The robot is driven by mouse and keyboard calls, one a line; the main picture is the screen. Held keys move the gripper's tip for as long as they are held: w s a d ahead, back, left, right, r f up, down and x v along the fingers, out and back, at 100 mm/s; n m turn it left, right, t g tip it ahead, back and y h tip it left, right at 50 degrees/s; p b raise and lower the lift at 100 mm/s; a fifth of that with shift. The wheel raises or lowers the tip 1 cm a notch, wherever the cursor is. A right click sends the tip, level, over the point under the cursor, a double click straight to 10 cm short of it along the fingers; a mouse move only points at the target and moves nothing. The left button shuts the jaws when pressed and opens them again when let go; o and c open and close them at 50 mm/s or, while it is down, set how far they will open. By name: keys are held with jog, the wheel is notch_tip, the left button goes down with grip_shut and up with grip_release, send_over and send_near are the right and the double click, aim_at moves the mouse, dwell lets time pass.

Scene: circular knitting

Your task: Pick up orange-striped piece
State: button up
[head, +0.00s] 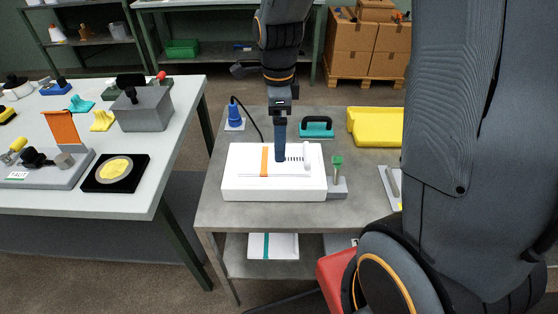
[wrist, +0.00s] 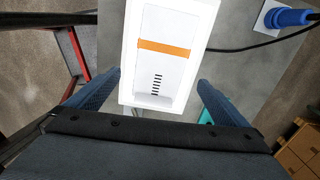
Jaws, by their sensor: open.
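My gripper (head: 280,160) points down over the piece, right of the band in the head view. In the wrist view my gripper (wrist: 159,80) is open and empty, with one finger on each side of the piece's near end. I cannot tell how high the fingertips are above it.
A teal-striped white piece (head: 282,247) lies on the lower shelf.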

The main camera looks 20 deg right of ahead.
jog(key=shift+w+f+m, duration=0.1)
jog(key=shift+f+m, duration=0.2)
jog(key=shift+f, duration=0.1)
jog(key=shift+f+p, duration=1.15)
jog(key=shift+f, duration=2.45)
jog(key=c, duration=1)
